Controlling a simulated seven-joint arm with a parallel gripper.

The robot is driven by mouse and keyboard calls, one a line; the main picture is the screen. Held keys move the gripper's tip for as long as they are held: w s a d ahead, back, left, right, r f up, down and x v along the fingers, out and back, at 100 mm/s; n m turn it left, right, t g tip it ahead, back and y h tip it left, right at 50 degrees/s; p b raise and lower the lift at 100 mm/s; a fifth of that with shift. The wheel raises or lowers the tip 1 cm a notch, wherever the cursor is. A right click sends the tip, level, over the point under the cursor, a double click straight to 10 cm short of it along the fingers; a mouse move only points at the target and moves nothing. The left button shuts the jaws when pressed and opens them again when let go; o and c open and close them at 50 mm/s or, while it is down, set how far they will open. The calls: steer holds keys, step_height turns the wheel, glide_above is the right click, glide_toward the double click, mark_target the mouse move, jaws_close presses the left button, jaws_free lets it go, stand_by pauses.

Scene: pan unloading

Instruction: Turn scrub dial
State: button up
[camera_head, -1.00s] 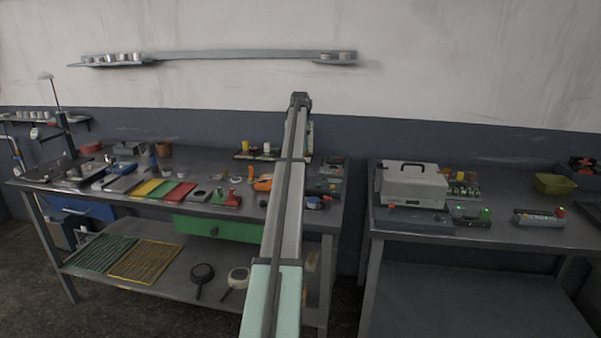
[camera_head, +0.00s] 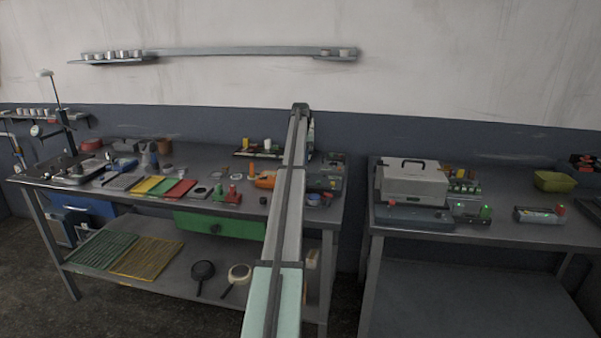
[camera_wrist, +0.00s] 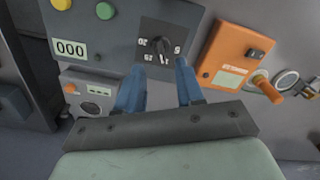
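In the wrist view a dark dial knob (camera_wrist: 160,46) sits on a black, number-marked face of a grey panel (camera_wrist: 105,38). The panel also has a yellow button, a green button and a counter reading 000. My gripper (camera_wrist: 159,67) is open, its two blue fingers apart. The fingertips appear on either side of the lower part of the dial face, with the knob between and just beyond them. I cannot tell whether they touch it. In the head view my arm hides the gripper.
An orange box with a lever (camera_wrist: 236,58) stands close to the right of the panel. A smaller grey box (camera_wrist: 88,92) lies to the left of my fingers. In the head view, a white case (camera_head: 413,182) stands on the right table across a gap.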

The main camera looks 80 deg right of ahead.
steer(key=shift+f, duration=3.05)
jaws_close()
